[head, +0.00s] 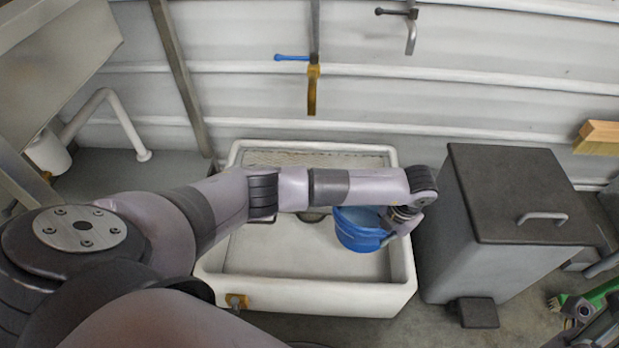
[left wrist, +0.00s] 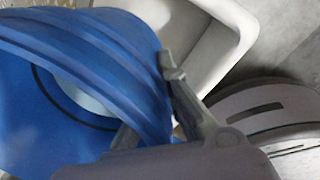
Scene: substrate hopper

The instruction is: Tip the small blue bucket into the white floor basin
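The small blue bucket (head: 360,229) hangs above the white floor basin (head: 300,296) near its right side in the head view. My left gripper (head: 388,236) is at the bucket's right side and appears closed on its rim. In the left wrist view the blue bucket (left wrist: 100,75) fills the left half, with the gripper fingers (left wrist: 165,105) against its edge. The bucket looks tilted in that view; its contents cannot be made out. My left arm hides part of the basin's middle.
A grey bin with a dark lid (head: 522,190) and a pedal stands close to the right of the basin. Taps (head: 312,90) are on the wall behind. A white pipe (head: 115,110) is at the left. A green-handled tool (head: 597,295) lies at lower right.

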